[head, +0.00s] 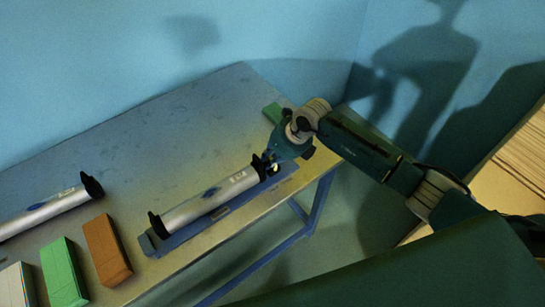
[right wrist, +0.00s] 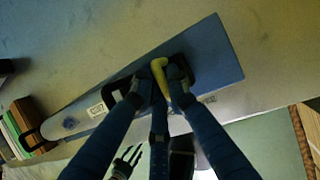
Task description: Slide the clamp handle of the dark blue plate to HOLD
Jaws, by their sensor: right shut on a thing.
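The dark blue plate (head: 160,243) lies along the table's front edge with a silver roll (head: 208,200) on it. Its bare end shows in the right wrist view (right wrist: 217,55). The clamp handle (right wrist: 158,72) is yellow and stands at the roll's end nearest my right arm. My right gripper (right wrist: 160,86) is shut on the handle, with a finger on each side. In the head view the right gripper (head: 272,162) covers most of the handle. Small marks on the plate are too small to read. A dark forked shape low in the right wrist view may be my left gripper.
Another silver roll (head: 45,212) lies at the left. Orange (head: 106,251), green (head: 64,272) and pale (head: 15,286) blocks stand at the front left. The table's back middle is clear.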

